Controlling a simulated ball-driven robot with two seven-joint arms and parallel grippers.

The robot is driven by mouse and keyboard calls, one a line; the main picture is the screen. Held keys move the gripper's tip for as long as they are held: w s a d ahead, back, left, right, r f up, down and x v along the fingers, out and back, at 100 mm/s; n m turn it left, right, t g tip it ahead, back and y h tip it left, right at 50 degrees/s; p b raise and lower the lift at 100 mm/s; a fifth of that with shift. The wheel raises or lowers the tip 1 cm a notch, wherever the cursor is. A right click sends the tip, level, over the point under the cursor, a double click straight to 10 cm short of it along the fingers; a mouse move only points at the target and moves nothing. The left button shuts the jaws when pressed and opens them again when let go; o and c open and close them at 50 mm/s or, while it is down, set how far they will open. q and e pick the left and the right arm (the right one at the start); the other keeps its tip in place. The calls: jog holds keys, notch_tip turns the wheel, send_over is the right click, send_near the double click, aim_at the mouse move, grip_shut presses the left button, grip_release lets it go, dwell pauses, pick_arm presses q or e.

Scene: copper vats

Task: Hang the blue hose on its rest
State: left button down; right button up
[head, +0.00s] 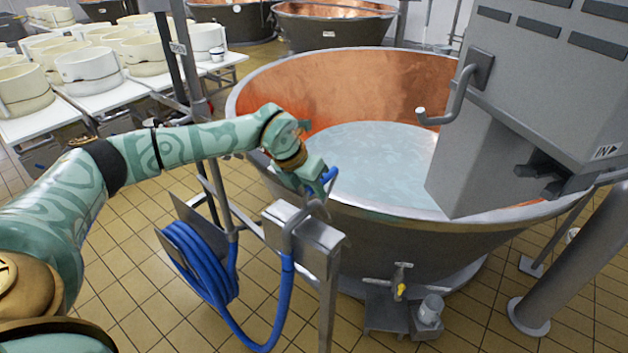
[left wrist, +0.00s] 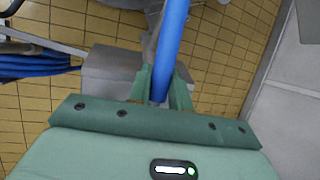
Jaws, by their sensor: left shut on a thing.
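The blue hose (head: 287,290) hangs in a loop from a coil (head: 200,270) at the lower middle of the head view and rises beside a grey metal stand. My left gripper (head: 322,183) is shut on a blue hose piece just above this stand, near the vat's rim. In the left wrist view the hose (left wrist: 171,40) passes between the two fingers (left wrist: 160,92). The stand's grey box-shaped top (head: 318,228), seemingly the rest, carries a curved grey piece (head: 290,225); I cannot tell whether the hose touches it. My right gripper is out of view.
A large copper-lined vat (head: 375,85) with pale liquid stands right behind the gripper. A grey machine (head: 535,90) with a hooked pipe overhangs it at right. White tables with several cream moulds (head: 90,68) stand at back left.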

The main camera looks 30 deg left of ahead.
pick_arm(q)
jog(key=shift+f, duration=0.8)
dwell(0.4)
jog(key=c, duration=1.2)
grip_release()
jog(key=shift+s, duration=0.1)
